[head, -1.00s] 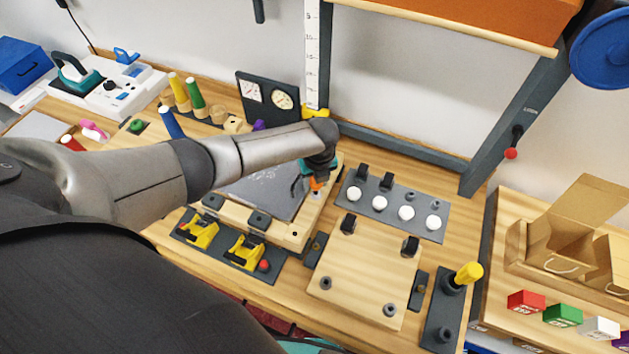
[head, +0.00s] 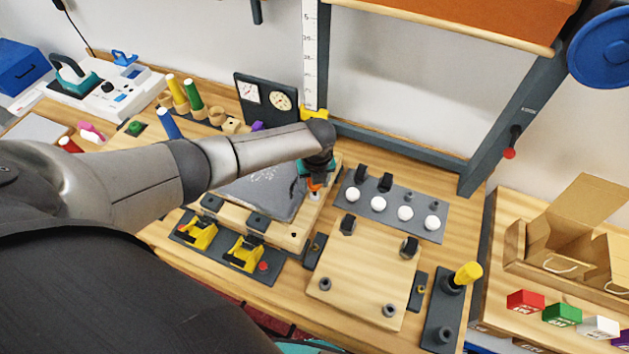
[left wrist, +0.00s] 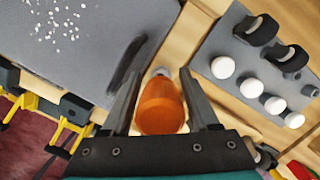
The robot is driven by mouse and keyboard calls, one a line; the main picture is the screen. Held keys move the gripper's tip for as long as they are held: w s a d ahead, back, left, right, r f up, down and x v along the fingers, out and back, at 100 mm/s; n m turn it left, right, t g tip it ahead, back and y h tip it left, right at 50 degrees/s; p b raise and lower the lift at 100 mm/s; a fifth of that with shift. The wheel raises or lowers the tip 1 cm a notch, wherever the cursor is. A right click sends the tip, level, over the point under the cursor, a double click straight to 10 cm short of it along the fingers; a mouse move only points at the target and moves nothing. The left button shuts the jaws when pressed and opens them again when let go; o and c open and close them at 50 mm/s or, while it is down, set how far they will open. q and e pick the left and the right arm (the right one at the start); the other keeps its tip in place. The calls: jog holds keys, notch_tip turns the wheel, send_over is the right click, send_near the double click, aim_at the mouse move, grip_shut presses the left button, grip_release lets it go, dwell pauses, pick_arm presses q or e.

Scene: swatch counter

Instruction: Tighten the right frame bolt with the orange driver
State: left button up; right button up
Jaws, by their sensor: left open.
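The orange driver (left wrist: 160,108) stands between the two fingers of my left gripper (left wrist: 162,82) in the left wrist view. The fingers are spread, with a gap showing on each side of the orange handle. In the head view my left gripper (head: 314,180) is over the right rail of the wooden frame (head: 300,232), and a little of the orange driver (head: 314,187) shows below it. A small pale piece shows just under the driver; I cannot tell whether it is the right frame bolt. A grey sheet (head: 262,196) lies in the frame. My right gripper is out of view.
A grey plate with several white knobs (head: 405,213) lies close to the right of the gripper. A wooden board (head: 360,280) with black clips is in front. Yellow clamps (head: 245,253) line the frame's front edge. A yellow-handled tool (head: 467,274) stands at right.

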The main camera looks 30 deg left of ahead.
pick_arm(q)
jog(key=n, duration=0.6)
jog(key=shift+s+g+y, duration=0.15)
jog(key=shift+g+y, duration=0.15)
jog(key=shift+g, duration=0.1)
jog(key=n, duration=0.4)
jog(key=shift+g, duration=0.3)
jog(key=n, duration=0.3)
jog(key=shift+s+n+g, duration=0.1)
jog(key=shift+n+g, duration=0.2)
jog(key=shift+n, duration=0.1)
jog(key=shift+a, duration=0.1)
